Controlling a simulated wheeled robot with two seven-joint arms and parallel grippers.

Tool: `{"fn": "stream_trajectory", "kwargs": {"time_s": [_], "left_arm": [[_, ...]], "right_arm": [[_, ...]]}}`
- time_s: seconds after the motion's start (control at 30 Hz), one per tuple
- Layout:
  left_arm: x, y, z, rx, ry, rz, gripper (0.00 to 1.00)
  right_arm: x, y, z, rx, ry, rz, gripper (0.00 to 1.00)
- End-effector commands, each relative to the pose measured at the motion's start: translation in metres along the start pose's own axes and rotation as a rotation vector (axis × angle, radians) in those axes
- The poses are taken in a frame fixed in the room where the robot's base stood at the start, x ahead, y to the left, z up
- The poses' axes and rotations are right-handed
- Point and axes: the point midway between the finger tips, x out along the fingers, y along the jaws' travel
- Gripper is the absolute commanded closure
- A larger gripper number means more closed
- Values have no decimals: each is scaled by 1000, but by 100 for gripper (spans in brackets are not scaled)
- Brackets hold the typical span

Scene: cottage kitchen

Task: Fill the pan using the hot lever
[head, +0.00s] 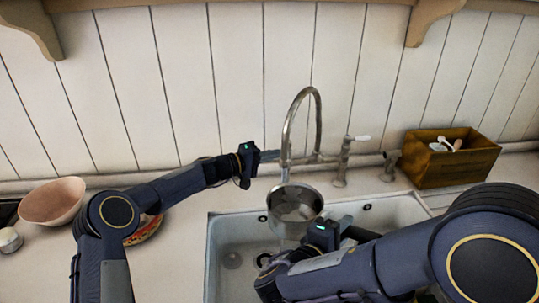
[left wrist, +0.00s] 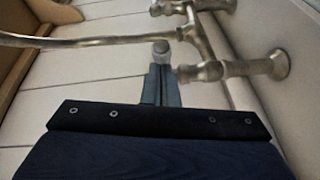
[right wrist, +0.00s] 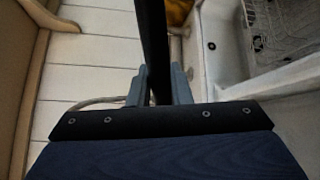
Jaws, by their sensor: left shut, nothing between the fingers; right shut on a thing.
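The metal pan (head: 293,211) is held level-looking under the arched metal tap spout (head: 318,110), above the sink. I cannot tell how much water is in it. My right gripper (head: 342,226) is shut on the dark pan handle, which shows between its fingers in the right wrist view (right wrist: 152,45). My left gripper (head: 270,156) is shut and empty, at the left side of the tap. In the left wrist view its fingertips (left wrist: 162,72) are close to a knobbed lever end (left wrist: 162,50); I cannot tell if they touch. A white-tipped lever (head: 360,138) is on the tap's right.
The white sink (head: 225,235) lies below the pan. A wooden box (head: 450,160) with utensils stands back right. A pinkish bowl (head: 53,201) and a small jar (head: 9,240) are at the left. A patterned plate (head: 147,230) is partly hidden behind my left arm.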

Motion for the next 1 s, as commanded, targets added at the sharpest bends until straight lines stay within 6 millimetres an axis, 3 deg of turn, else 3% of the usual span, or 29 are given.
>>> {"fn": "stream_trajectory", "kwargs": {"time_s": [0.57, 0.8, 1.0], "left_arm": [[-4, 0, -4, 0, 2, 0, 100], [-32, 1, -28, 2, 4, -2, 100], [-57, 5, -10, -3, 1, -1, 100]], "right_arm": [[0, 1, 0, 3, 0, 2, 100], [0, 1, 0, 3, 0, 2, 100], [0, 1, 0, 3, 0, 2, 100]]}}
